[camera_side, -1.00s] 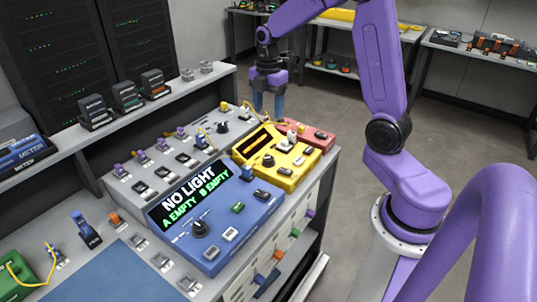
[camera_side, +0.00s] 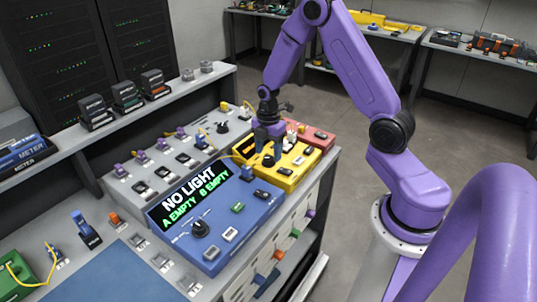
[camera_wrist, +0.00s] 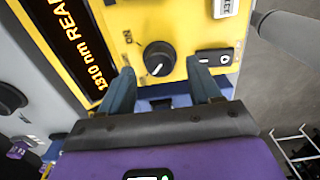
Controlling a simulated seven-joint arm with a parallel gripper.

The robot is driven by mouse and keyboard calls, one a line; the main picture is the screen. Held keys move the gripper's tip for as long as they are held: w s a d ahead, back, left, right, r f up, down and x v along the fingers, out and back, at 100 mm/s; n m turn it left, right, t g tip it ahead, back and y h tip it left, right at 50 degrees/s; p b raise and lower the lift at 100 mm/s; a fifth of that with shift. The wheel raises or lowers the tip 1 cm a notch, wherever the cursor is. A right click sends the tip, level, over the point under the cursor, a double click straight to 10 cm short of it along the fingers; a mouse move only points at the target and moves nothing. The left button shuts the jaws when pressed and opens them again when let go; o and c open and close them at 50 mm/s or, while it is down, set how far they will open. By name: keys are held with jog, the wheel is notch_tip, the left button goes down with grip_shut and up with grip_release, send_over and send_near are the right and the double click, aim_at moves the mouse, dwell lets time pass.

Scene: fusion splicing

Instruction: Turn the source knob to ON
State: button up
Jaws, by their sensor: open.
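The yellow source box (camera_side: 292,173) stands on the bench, with a black round knob (camera_side: 268,161) on its top face. In the wrist view the same knob (camera_wrist: 159,58) has a white pointer mark on its lower part, and a small label sits to its left. My gripper (camera_side: 265,147) is over the yellow box close to the knob, fingers pointing down. In the wrist view my gripper (camera_wrist: 161,76) is open and empty, its blue fingertips apart on either side below the knob; contact with it cannot be told.
The blue box (camera_side: 230,222) in front shows NO LIGHT, A EMPTY, B EMPTY and has its own black knob (camera_side: 200,229). A red box (camera_side: 318,138) is behind the yellow one. A black rocker switch (camera_wrist: 214,57) sits right of the source knob.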

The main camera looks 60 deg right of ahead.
jog(key=shift+f, duration=0.95)
jog(key=c, duration=1)
jog(key=shift+c, duration=0.2)
